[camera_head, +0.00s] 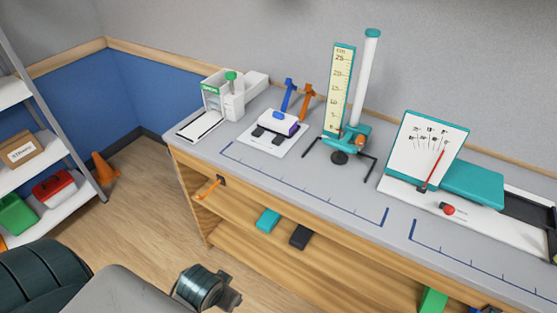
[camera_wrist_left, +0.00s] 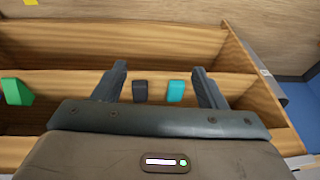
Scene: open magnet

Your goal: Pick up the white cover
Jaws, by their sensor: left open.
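A small white cover (camera_head: 278,122) with a purple lower edge sits on a white base plate (camera_head: 257,138) on the bench top, left of the centre in the head view. Two dark pads lie in front of it on the plate. My left gripper (camera_wrist_left: 158,68) is open and empty in the left wrist view, its two fingers apart in front of the bench's open shelves. In the head view only part of my left wrist shows at the bottom, low in front of the bench and well below the cover. My right gripper is not in view.
Blue and orange clamps (camera_head: 306,97) stand behind the cover, a white device with a green knob (camera_head: 231,76) to its left, and a ruler stand (camera_head: 341,85) to its right. A teal block (camera_head: 268,220) and a black block (camera_head: 300,237) lie on the shelf. An orange cone (camera_head: 104,168) stands on the floor.

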